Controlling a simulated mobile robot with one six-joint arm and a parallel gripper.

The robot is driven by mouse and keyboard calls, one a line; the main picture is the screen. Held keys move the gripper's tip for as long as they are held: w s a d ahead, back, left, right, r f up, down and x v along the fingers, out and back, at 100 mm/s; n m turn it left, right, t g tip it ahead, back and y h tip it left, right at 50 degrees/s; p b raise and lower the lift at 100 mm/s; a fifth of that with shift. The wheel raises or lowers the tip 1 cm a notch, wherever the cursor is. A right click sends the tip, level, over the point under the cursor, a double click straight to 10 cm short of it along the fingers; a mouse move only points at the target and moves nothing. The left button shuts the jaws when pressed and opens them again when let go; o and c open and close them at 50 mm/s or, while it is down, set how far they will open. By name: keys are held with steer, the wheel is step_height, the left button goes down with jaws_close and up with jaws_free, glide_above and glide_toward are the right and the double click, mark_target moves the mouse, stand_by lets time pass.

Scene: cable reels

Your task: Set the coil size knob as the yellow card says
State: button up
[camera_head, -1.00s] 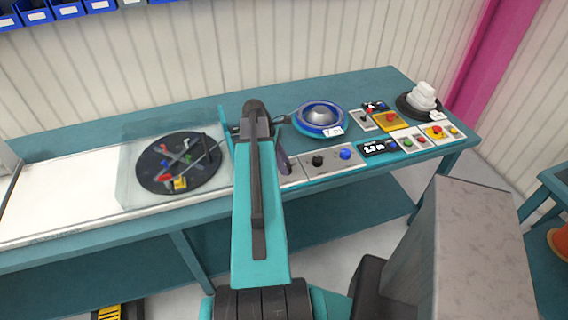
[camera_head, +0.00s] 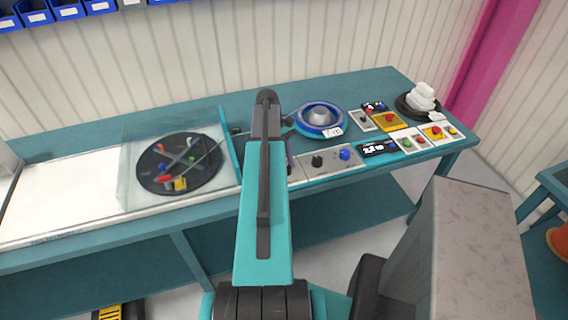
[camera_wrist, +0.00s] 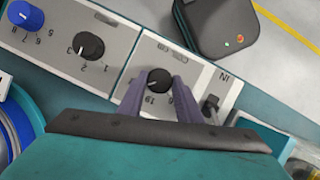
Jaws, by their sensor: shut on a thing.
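The coil size knob (camera_wrist: 158,77) is small, black and round with a pale pointer mark, on a light grey panel (camera_wrist: 143,57) whose lettering is only partly readable. In the wrist view, my gripper (camera_wrist: 157,88) has its two purple fingers closed on either side of the knob. In the head view, my arm hides the knob and most of the gripper. I cannot make out a yellow card with readable writing in either view.
Beside the held knob are another black knob (camera_wrist: 89,46) and a blue knob (camera_wrist: 24,16). A blue reel (camera_head: 320,117) stands behind the panels. A clear-walled box (camera_head: 125,175) with a dark turntable is left of my arm. Button panels and a display (camera_head: 378,149) lie right.

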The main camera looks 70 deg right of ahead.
steer(key=shift+s+d+m+t+y, duration=0.1)
steer(key=shift+m+t+y, duration=0.25)
steer(key=shift+m, duration=0.85)
steer(key=o, duration=1)
steer(key=shift+o, duration=0.2)
steer(key=shift+r, duration=0.1)
steer(key=v, duration=1.3)
steer(key=shift+r, duration=0.25)
